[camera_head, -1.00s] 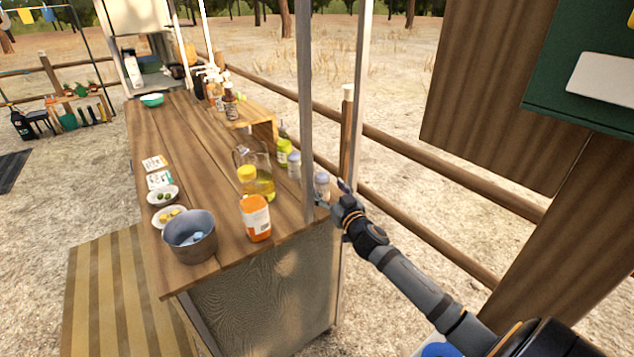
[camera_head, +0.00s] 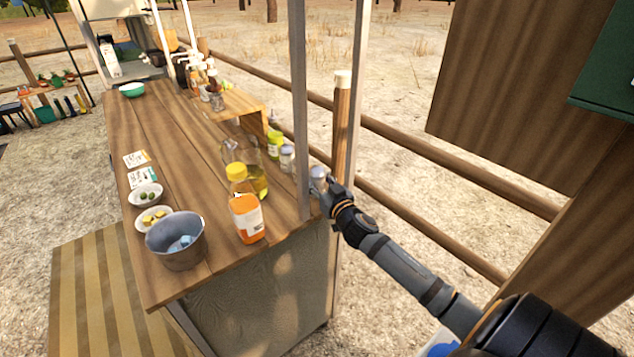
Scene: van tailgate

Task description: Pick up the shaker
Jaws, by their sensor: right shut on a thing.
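A small shaker (camera_head: 318,175) with a greyish top is at the right edge of the wooden counter, just right of the metal post. My right gripper (camera_head: 325,188) reaches in from the right and is shut on this shaker; its fingers hide the lower part. I cannot tell whether the shaker's base touches the counter. A second, similar small shaker (camera_head: 287,158) stands upright on the counter, left of the post. My left gripper is not in view.
The metal post (camera_head: 300,110) stands close beside the gripper. On the counter (camera_head: 185,150) are an orange bottle (camera_head: 246,217), a glass jug (camera_head: 258,180), a green-yellow bottle (camera_head: 275,146) and a grey pot (camera_head: 175,250). The counter's middle is clear.

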